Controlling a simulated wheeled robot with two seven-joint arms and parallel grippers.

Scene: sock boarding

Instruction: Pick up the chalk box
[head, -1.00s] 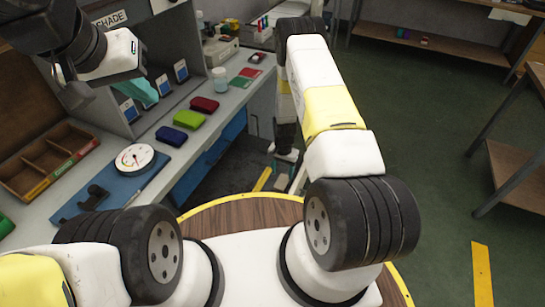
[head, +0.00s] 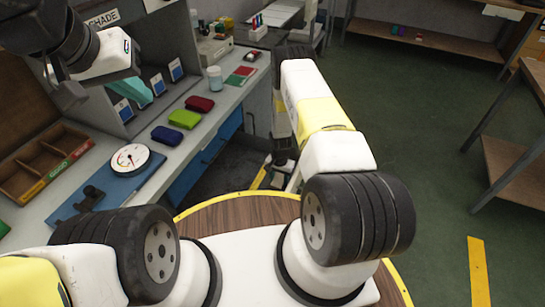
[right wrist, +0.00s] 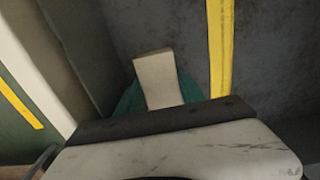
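A small pale block (right wrist: 158,78), which may be the chalk box, shows in the right wrist view just beyond the wrist's dark edge, with teal parts on both sides. A small pale shape, perhaps the same block, shows low beside the workbench in the head view (head: 277,181). My right gripper (head: 283,160) hangs low there, mostly hidden by its arm; its fingers are not clear.
The workbench holds a round dial (head: 130,158) on a blue board, a wooden tray (head: 42,165), blue, green and red pads, and a white jar (head: 215,79). A yellow floor strip (right wrist: 220,45) runs near the pale block. Green floor is free to the right, before shelving.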

